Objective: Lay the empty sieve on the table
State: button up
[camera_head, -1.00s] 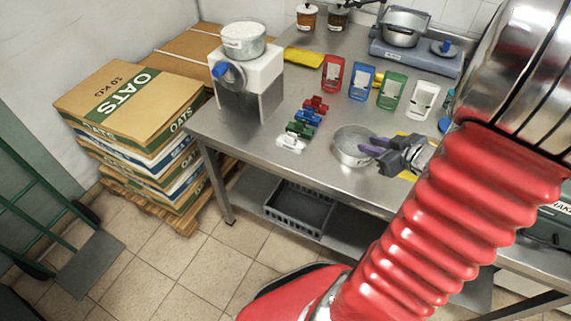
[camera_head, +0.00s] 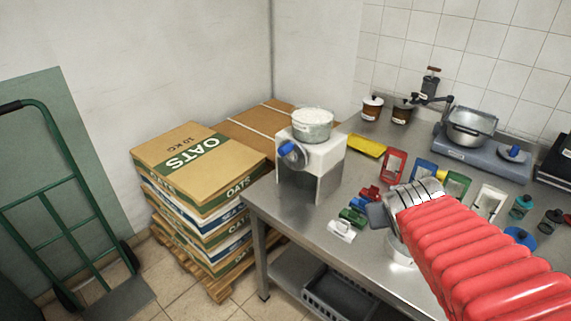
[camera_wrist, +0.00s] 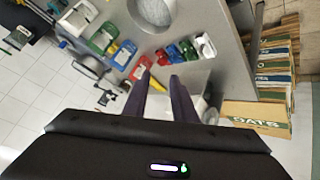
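A round, shallow metal vessel, which looks like the sieve (camera_wrist: 153,10), stands on the steel table at the top of the wrist view. In the head view only a part of the sieve (camera_head: 400,252) shows below my arm. Its inside looks pale and empty in the wrist view. My gripper (camera_wrist: 160,75) has two dark purple fingers apart with a gap and nothing seen between them. In the head view my gripper (camera_head: 378,215) is above the table near the small coloured clips. The steel table (camera_head: 270,208) has bare room along its left front.
A white machine (camera_head: 325,165) carries a pot of white stuff (camera_head: 312,122). Small clips (camera_head: 352,216) and coloured scoops (camera_head: 393,165) lie mid-table. A scale (camera_head: 490,160) with a metal pan stands behind. Oats boxes (camera_head: 195,160) are stacked left of the table.

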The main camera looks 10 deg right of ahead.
jog(key=s+a+y, duration=0.1)
jog(key=s+a, duration=0.2)
jog(key=a, duration=0.3)
jog(key=s+a+g+y, duration=0.1)
jog(key=s+a+y, duration=0.1)
jog(key=a, duration=0.4)
jog(key=s+a+n+g+y, duration=0.1)
jog(key=s+a+y, duration=0.1)
jog(key=s+a, duration=0.2)
jog(key=shift+s+a+r, duration=0.25)
jog(key=shift+s+a, duration=0.1)
jog(key=shift+a, duration=0.9)
jog(key=shift+d, duration=0.1)
